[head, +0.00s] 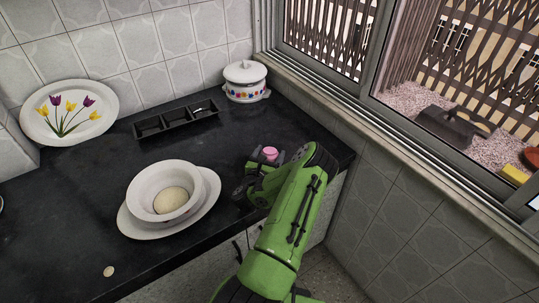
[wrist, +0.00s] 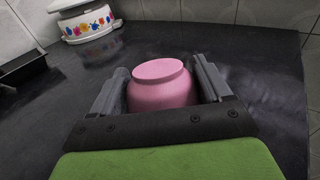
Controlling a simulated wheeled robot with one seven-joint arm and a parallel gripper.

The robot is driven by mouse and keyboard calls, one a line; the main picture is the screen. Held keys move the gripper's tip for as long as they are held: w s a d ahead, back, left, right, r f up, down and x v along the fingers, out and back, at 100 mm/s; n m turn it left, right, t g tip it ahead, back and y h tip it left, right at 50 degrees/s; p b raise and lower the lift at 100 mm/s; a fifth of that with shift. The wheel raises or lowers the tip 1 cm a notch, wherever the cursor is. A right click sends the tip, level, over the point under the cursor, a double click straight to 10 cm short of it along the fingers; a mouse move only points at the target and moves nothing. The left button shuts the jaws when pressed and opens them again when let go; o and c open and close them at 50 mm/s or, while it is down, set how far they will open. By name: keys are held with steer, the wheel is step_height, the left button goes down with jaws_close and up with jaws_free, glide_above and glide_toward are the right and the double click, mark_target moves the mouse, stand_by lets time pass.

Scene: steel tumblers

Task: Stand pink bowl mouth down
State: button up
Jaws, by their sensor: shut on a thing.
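The pink bowl (wrist: 161,88) is between the two fingers of my gripper (wrist: 161,72) in the wrist view. My gripper is shut on the bowl's sides. The bowl shows a round, flat-looking pink face with a raised edge on top, narrower than the body below it. This looks like its base facing up, with little tilt, but I cannot be sure. Its lower part is hidden behind my gripper, so I cannot tell whether it touches the counter. In the head view, only a small pink patch of the bowl (head: 269,153) shows beside my gripper (head: 262,163).
A lidded white pot (head: 245,82) stands at the back corner, near a black divided tray (head: 177,121). A white bowl (head: 142,191) holding a pale round thing sits on a white plate (head: 130,224) to the left. A tulip platter (head: 85,95) leans on the wall. Dark counter (head: 75,195) is clear at left.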

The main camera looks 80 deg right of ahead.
steer(key=shift+a+f+b, duration=0.1)
steer(key=shift+f+b, duration=0.35)
